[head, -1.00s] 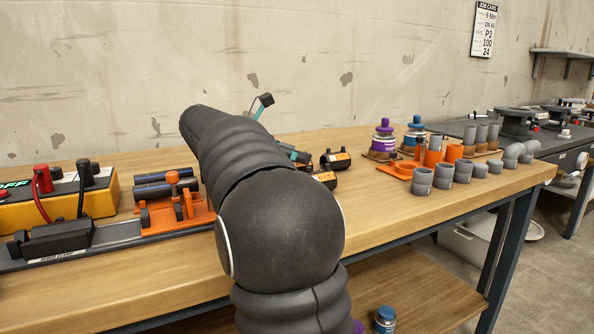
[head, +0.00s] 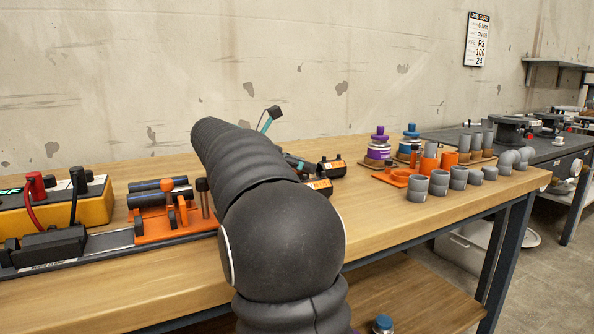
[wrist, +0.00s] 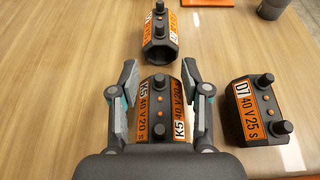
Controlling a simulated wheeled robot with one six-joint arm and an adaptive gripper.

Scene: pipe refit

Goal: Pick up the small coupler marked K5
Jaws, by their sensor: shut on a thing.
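In the wrist view the coupler marked K5 (wrist: 160,118) is a short dark cylinder with orange-and-white labels and two black knobs. My gripper (wrist: 159,80) has a finger along each side of it and is shut on it. I cannot tell whether it is clear of the table. A similar coupler marked D7 (wrist: 258,110) lies just right of my gripper. Another dark coupler (wrist: 160,42) lies just beyond K5; its label is not readable. Two dark couplers (head: 332,166) show partly beside the arm there.
The wooden bench (head: 400,230) has grey pipe fittings (head: 438,183) and purple and blue bottles (head: 378,148) at the right. An orange stand with dark tubes (head: 165,210) and a yellow box (head: 80,205) stand left of my arm. Bare wood lies in front.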

